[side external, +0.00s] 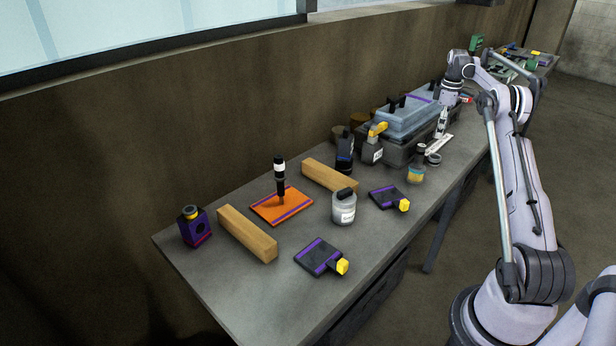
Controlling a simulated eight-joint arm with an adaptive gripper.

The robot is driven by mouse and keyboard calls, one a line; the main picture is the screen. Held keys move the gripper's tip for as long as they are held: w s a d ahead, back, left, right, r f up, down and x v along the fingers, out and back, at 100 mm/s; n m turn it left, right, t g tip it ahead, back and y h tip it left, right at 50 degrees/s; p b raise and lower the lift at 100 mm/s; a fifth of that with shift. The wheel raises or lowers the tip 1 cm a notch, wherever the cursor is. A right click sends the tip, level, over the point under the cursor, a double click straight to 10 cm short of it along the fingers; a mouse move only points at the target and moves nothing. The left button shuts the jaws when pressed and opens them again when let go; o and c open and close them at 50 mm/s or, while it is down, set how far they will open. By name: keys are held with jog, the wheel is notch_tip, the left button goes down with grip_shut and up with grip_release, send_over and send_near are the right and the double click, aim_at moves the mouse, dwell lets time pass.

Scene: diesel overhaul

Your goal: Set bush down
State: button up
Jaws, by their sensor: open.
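My gripper (441,132) is at the right part of the bench, pointing down beside the front edge of a grey-blue lidded box. It is open, though its fingers are very small in this view. A small dark round part (434,159), which may be the bush, lies on the bench just below and slightly left of the fingers. It appears apart from them. Whether it has a hole cannot be told. A pale flat strip (440,144) lies close beside it, under the gripper.
The lidded box (405,122) is close behind. Wooden blocks (247,233), an orange plate (281,207) and a clear jar (343,207) stand further left. Bare bench (280,290) shows at the front left.

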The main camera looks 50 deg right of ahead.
jog(key=w+a+r+t+h, duration=0.1)
jog(key=w+a+r, duration=0.6)
jog(key=a+r, duration=0.4)
jog(key=w+a+r+m+t, duration=0.1)
jog(key=a+r, duration=0.1)
jog(key=a, duration=0.6)
jog(key=w+a+r+t, duration=0.1)
jog(key=a+r, duration=0.1)
jog(key=a, duration=0.6)
jog(key=s+a+m+t, duration=0.1)
jog(key=s+a, duration=0.2)
jog(key=a, duration=0.5)
jog(key=s+a+t, duration=0.1)
jog(key=s+a, duration=0.2)
jog(key=a, duration=0.6)
jog(key=s+a+f+m+t+y, duration=0.1)
jog(key=s+a+f+t, duration=0.1)
jog(key=s+a+f, duration=0.6)
jog(key=s+a, duration=0.2)
jog(key=a, duration=0.1)
jog(key=shift+f, duration=0.15)
